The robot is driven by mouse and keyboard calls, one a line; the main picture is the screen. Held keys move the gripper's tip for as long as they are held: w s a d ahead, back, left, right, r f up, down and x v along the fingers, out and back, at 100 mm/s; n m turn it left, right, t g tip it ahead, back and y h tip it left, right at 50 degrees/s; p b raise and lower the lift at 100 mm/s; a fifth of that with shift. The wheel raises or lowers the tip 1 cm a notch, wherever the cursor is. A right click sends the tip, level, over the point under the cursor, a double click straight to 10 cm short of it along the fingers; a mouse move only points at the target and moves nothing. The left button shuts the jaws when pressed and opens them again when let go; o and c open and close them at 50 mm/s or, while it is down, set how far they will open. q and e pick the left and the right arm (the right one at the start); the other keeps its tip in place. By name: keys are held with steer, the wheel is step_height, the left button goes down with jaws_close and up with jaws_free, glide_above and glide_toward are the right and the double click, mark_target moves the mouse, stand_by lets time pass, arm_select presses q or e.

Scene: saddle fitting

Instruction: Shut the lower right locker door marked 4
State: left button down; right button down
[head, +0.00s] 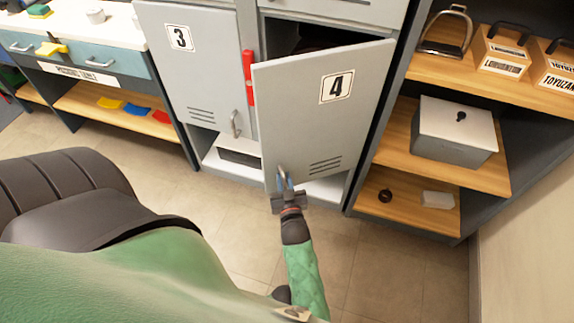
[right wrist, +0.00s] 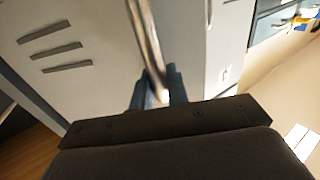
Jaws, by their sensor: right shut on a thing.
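The grey locker door marked 4 (head: 309,120) stands ajar in the head view, swung out from its locker, with the dark inside showing above it and the pale locker floor below. Its metal handle (head: 281,176) is low on the door's left side. My right gripper (head: 284,183) is shut on this handle. In the right wrist view the handle (right wrist: 146,40) runs down between the fingers of the gripper (right wrist: 158,88), beside the door's vent slots (right wrist: 55,46). My left gripper is not in view.
Door 3 (head: 195,75) stands to the left, with a red bar (head: 248,78) beside door 4. An open wooden shelf unit (head: 440,160) holding a grey box (head: 455,130) stands close on the right. A workbench (head: 80,65) is at the left. The tiled floor (head: 370,255) in front is clear.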

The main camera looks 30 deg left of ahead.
steer(key=shift+a, duration=0.1)
stand_by(0.3)
steer(key=c, duration=1.7)
jaws_free()
steer(key=shift+v, duration=3.85)
